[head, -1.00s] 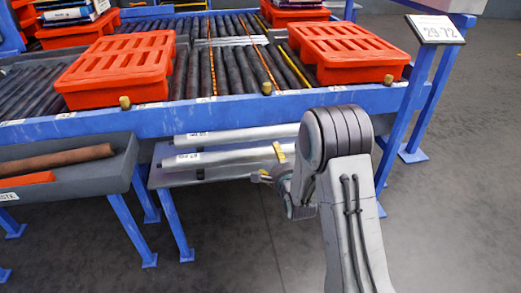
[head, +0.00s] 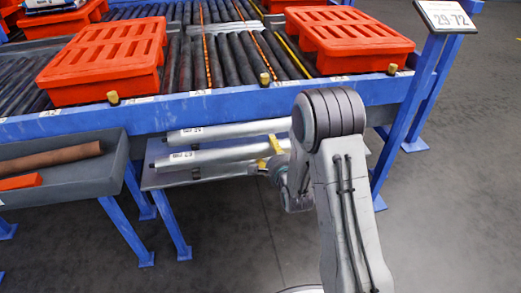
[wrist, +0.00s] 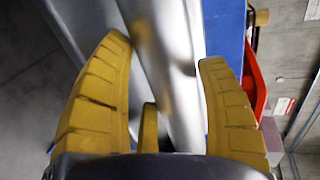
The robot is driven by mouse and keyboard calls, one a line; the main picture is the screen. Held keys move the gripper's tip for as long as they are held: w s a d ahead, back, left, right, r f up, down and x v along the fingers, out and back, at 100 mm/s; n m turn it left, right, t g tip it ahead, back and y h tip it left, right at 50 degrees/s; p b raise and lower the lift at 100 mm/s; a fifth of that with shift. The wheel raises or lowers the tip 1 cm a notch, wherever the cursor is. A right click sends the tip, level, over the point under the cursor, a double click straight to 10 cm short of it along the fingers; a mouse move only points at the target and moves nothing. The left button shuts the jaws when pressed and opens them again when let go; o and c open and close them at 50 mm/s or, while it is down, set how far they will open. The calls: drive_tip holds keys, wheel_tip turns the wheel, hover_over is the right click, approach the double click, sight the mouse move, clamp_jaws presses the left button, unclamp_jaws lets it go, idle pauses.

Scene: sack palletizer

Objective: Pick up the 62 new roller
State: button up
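Two silver rollers lie on a grey shelf (head: 160,178) under the conveyor, a back one (head: 235,130) and a front one (head: 225,154). Both carry small white labels near their left ends. The labels are too small to read surely, so I cannot tell which is 62. My gripper (head: 269,157) is at the right part of the front roller, partly hidden by my arm. In the wrist view its yellow fingers (wrist: 165,52) are open, one on each side of a silver roller (wrist: 160,65). The fingers look apart from it.
The blue conveyor frame (head: 200,107) is close above the shelf. Red slotted crates (head: 105,60) (head: 348,38) sit on the conveyor. A grey tray (head: 115,165) with a brown roller (head: 50,160) stands left. A sign post (head: 415,95) stands right. Floor at lower right is clear.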

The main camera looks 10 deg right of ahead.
drive_tip(key=c, duration=0.8)
drive_tip(key=shift+r, duration=0.1)
drive_tip(key=shift+r, duration=0.15)
